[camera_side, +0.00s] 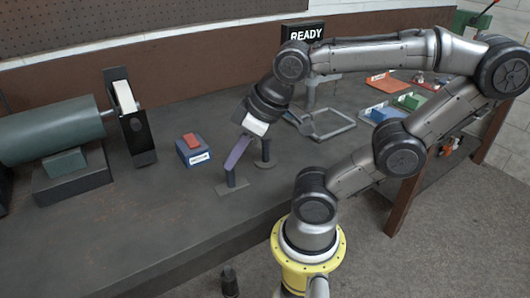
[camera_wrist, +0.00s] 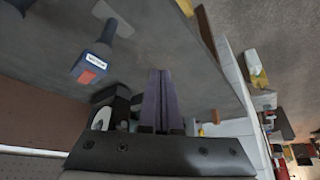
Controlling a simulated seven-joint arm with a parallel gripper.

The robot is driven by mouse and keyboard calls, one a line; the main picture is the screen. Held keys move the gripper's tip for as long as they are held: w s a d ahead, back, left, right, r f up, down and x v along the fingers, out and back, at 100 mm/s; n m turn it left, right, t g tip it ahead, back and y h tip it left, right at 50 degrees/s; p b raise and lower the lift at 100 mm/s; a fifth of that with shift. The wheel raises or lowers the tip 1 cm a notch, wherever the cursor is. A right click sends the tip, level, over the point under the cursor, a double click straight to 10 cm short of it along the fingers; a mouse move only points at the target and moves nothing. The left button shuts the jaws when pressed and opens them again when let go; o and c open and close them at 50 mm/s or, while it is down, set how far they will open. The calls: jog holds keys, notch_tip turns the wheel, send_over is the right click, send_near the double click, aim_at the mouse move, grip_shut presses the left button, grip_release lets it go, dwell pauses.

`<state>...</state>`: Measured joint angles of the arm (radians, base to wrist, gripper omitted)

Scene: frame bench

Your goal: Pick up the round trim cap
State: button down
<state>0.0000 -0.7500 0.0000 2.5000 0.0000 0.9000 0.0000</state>
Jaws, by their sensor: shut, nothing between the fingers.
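I cannot make out a round trim cap in either view. My gripper (camera_side: 229,169) points down at the middle of the bench, its purple fingers close to a short dark post (camera_side: 231,182) on a flat base. I cannot tell whether they touch it. In the wrist view the two fingers of my gripper (camera_wrist: 160,71) lie side by side, shut, with nothing seen between them. A second dark post (camera_side: 265,153) stands just right of the fingers in the side view.
A blue block with a red top (camera_side: 193,150) sits left of the gripper; it also shows in the wrist view (camera_wrist: 92,62). A motor with a belt unit (camera_side: 52,128) fills the left. A grey open frame (camera_side: 335,134) and coloured trays (camera_side: 410,101) lie right. The front left bench is clear.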

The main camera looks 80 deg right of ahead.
jog(key=c, duration=1.5)
grip_release()
jog(key=shift+c, duration=0.2)
jog(key=o, duration=1)
jog(key=shift+c, duration=0.2)
